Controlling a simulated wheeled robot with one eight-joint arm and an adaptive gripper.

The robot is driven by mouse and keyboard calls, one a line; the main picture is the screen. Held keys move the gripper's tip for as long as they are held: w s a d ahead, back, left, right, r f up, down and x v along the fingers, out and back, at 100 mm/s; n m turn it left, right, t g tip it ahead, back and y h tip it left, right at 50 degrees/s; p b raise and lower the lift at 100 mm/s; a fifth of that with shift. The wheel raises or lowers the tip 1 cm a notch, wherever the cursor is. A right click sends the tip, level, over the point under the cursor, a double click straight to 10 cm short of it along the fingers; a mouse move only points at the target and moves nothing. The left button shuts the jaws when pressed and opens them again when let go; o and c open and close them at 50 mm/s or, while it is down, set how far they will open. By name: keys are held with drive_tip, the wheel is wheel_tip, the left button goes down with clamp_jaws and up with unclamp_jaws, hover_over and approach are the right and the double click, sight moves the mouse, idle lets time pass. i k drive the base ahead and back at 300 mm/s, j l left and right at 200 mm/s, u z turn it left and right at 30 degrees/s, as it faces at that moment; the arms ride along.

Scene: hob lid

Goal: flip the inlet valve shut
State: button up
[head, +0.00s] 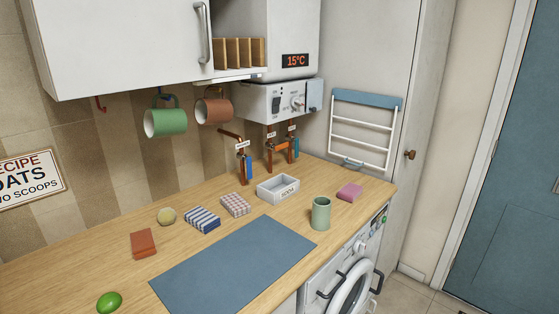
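Copper pipes with small valves rise from the back of the counter under the boiler. One valve (248,170) at the left has a blue lever that hangs down along its pipe. To the right, an orange lever (281,146) lies roughly level across its pipe. A further blue lever (296,148) stands at the far right pipe. Small white tags hang above the valves, but their writing is too small to read, so I cannot tell which one is the inlet valve. My gripper is not in view.
The white boiler (279,99) above reads 15°C. A small grey tray (278,188) stands in front of the pipes. A green cup (321,213), a pink sponge (350,191) and folded cloths (202,220) are on the counter. Mugs (166,121) hang at the left. A blue mat (235,266) lies clear.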

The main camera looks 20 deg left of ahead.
sight(249, 160)
drive_tip(key=u, duration=1.2)
